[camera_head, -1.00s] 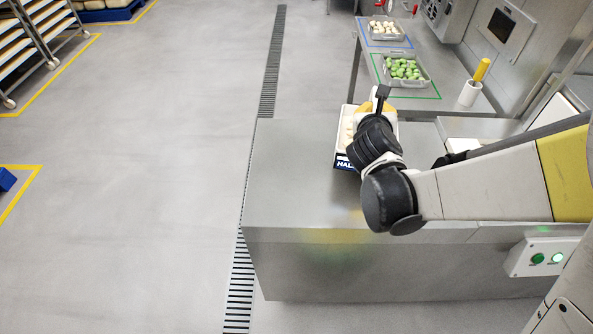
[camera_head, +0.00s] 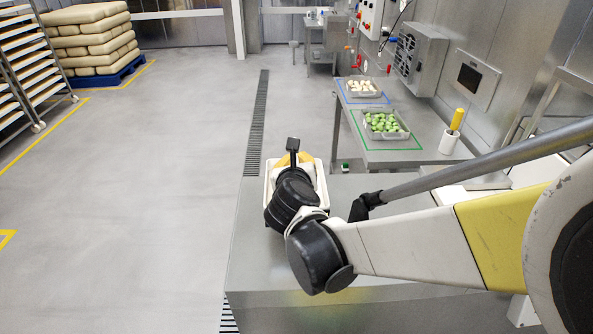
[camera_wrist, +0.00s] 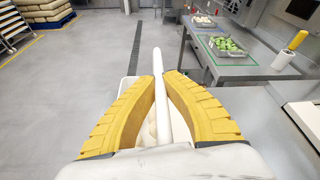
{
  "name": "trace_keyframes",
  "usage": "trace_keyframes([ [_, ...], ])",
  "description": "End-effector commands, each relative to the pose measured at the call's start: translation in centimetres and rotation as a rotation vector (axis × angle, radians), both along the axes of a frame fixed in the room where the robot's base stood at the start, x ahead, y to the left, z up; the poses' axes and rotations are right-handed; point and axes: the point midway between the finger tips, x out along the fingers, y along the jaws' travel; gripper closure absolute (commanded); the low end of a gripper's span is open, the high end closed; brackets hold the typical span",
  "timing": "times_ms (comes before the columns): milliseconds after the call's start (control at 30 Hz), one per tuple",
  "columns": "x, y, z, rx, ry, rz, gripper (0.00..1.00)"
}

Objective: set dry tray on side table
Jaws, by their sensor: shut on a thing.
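A white tray (camera_head: 269,188) with pale contents is at the far end of the near steel counter, mostly behind my arm. My gripper (camera_head: 293,160) has yellow fingers and is over the tray. In the wrist view, my gripper (camera_wrist: 164,82) is shut on the tray's white bar-like edge, and part of the tray (camera_wrist: 127,92) shows left of the fingers. I cannot tell whether the tray touches the counter. A steel side table (camera_head: 420,120) stands beyond, to the right, with a green outline and a blue outline on its top.
A tray of green pieces (camera_head: 384,124) sits in the green outline; a tray of pale pieces (camera_head: 362,88) sits in the blue one. A white cup with a yellow handle (camera_head: 451,140) stands near the wall. The near counter (camera_head: 250,265) is bare at left. Open floor lies left.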

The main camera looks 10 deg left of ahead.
Motion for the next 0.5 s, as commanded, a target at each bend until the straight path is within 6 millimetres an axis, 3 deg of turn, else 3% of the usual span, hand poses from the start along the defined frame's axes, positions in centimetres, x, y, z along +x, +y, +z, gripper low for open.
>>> trace_keyframes([
  [200,-3.5,2.4,-2.8,-0.001,0.0,0.004,1.0],
  [500,-4.5,3.1,-4.5,0.0,0.0,-0.001,1.0],
])
